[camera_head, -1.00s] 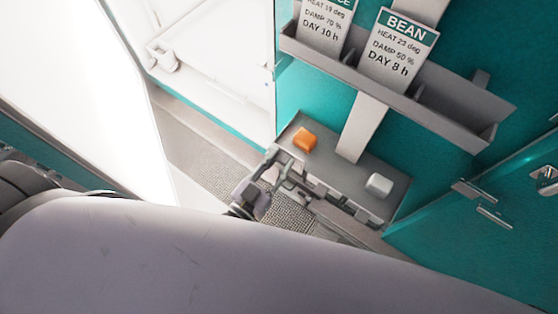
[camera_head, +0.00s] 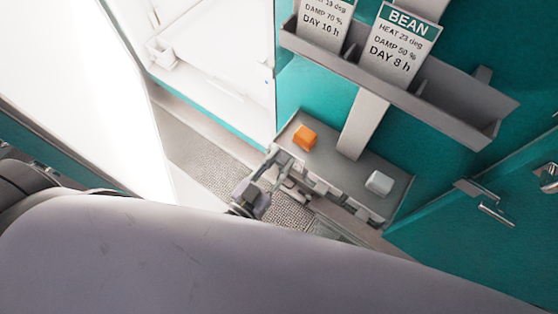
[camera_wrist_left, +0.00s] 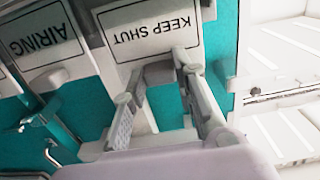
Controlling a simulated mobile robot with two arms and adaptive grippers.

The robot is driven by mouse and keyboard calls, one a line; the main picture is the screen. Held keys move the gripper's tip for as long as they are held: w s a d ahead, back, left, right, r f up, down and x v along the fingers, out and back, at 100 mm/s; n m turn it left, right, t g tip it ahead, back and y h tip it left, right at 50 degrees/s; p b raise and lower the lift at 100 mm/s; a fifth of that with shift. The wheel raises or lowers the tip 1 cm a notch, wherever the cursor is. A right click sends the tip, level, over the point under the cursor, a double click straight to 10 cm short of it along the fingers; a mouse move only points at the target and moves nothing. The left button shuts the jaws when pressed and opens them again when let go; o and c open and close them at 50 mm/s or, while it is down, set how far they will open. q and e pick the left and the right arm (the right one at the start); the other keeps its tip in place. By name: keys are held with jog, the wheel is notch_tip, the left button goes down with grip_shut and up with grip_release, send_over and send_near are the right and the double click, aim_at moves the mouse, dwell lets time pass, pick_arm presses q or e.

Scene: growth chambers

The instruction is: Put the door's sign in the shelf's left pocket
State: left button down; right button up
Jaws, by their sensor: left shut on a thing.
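My left gripper (camera_head: 280,168) is at the left front end of the low grey shelf (camera_head: 345,165) in the head view. In the left wrist view its fingers (camera_wrist_left: 163,73) reach to the edge of a white KEEP SHUT sign (camera_wrist_left: 150,28), which appears upside down; the gripper is shut on this sign. A second sign, AIRING (camera_wrist_left: 42,38), stands beside it to the left in that view. In the head view the sign in my gripper is mostly edge-on and hard to make out. I cannot tell whether its lower edge is inside the left pocket. My right gripper is not in view.
An orange block (camera_head: 305,137) and a white block (camera_head: 379,182) lie on the low shelf. Above is a grey rack (camera_head: 425,105) holding a BEAN card (camera_head: 400,45) and another card (camera_head: 326,22). An open white chamber (camera_head: 215,50) is left; a teal door (camera_head: 490,215) is right.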

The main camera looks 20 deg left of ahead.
pick_arm(q)
jog(key=shift+f+b, duration=0.35)
jog(key=shift+f, duration=0.45)
dwell(0.7)
jog(key=c, duration=1.2)
grip_release()
jog(key=shift+p+v, duration=0.8)
jog(key=shift+v, duration=2.95)
